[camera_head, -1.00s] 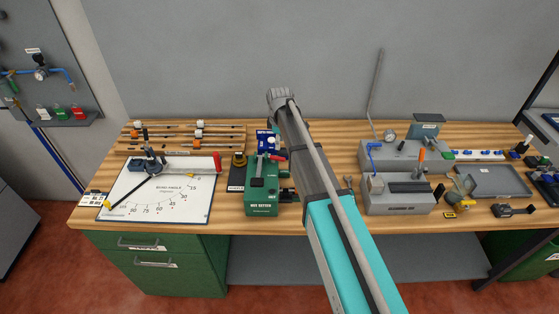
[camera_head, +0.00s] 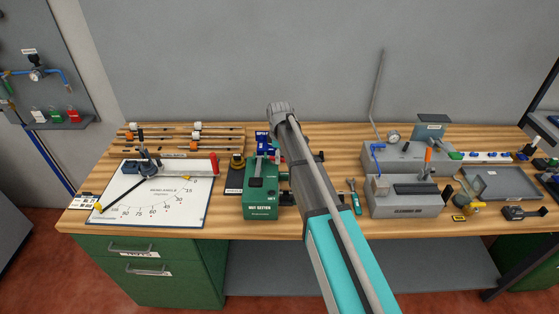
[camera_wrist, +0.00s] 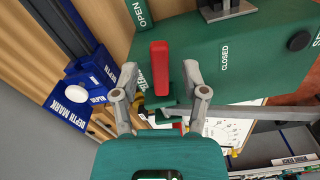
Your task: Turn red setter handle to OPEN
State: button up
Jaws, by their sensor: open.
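The green setter box (camera_head: 262,198) stands on the bench just left of my arm in the head view. In the wrist view its green face (camera_wrist: 262,45) fills the upper right. The red setter handle (camera_wrist: 160,65) stands upright in that picture, between an OPEN label (camera_wrist: 141,12) at upper left and a CLOSED label (camera_wrist: 224,58) at right. My gripper (camera_wrist: 159,80) is open, with one finger on each side of the handle. A gap shows on both sides, so it does not grip it. The head view hides my fingers behind my arm.
Blue DEPTH MARK blocks (camera_wrist: 88,75) lie left of my gripper in the wrist view. In the head view, a bend-angle board (camera_head: 150,205) lies left of the setter.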

jog(key=shift+f, duration=0.2)
grip_shut()
dwell(0.4)
